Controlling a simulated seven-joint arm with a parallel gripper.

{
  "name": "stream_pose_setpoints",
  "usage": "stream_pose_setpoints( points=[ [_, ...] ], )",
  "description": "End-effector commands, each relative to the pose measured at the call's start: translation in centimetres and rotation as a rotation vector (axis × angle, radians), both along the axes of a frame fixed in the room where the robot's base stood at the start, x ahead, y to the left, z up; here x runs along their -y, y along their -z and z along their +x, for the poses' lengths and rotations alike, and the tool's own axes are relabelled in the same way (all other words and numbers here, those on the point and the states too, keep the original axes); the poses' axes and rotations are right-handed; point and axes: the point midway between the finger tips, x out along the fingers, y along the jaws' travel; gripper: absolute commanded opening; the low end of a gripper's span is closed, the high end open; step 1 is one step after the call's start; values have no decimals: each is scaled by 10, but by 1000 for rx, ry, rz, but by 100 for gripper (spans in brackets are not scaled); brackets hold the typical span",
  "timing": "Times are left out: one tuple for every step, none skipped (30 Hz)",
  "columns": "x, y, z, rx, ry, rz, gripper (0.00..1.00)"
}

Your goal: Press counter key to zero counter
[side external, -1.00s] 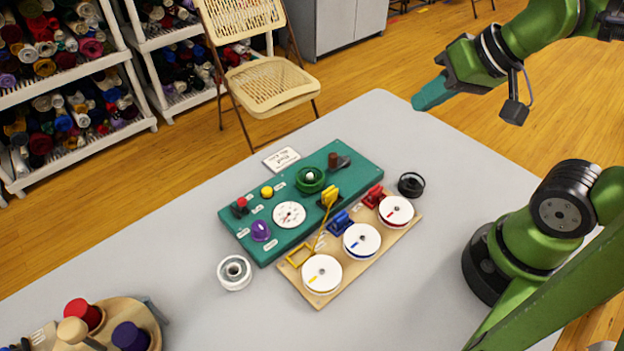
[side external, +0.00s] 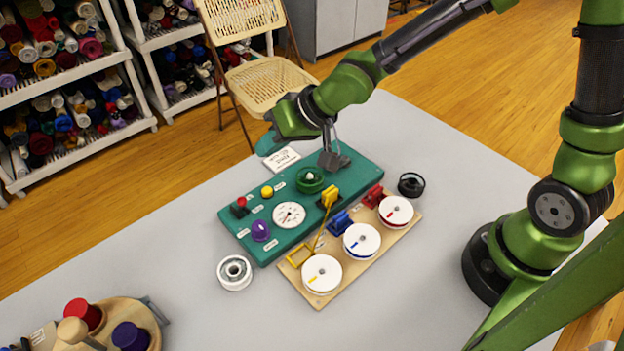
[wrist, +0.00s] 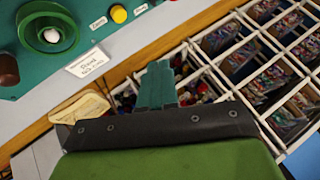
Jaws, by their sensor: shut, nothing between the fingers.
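A green control panel (side external: 335,222) lies on the grey table. It carries a yellow button (side external: 267,192), a red button (side external: 241,202) on a black block, a white dial (side external: 289,215), a purple knob (side external: 260,231) and a green round dish (side external: 309,179). The yellow button also shows in the wrist view (wrist: 119,14), at the top. The fingers also show in the wrist view (wrist: 157,85).
A wooden board (side external: 333,277) with white spools lies in front of the panel. A white ring (side external: 234,272) and a black ring (side external: 411,185) lie beside them. A sign card (side external: 281,159) is behind the panel.

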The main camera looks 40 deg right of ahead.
Motion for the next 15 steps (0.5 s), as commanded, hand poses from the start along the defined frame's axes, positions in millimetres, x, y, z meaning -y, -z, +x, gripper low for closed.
stream_pose_setpoints(
  points=[
    [-3,-6,4,22,7,22,0],
    [-4,-9,6,31,13,34,0],
    [-4,-10,7,34,20,43,0],
    [-5,-10,7,34,25,50,0],
    [-5,-10,7,33,29,53,0],
    [-5,-10,8,31,32,55,0],
    [-5,-10,7,31,33,55,0],
    [-4,-10,7,31,33,55,0],
    [-4,-10,7,30,33,54,0],
    [-4,-10,7,30,33,54,0],
    [-4,-10,7,29,33,53,0],
    [-4,-10,7,29,33,53,0],
    [-4,-10,7,29,33,53,0],
    [-4,-10,7,29,33,53,0],
    [-4,-9,7,29,33,53,0]
  ],
)
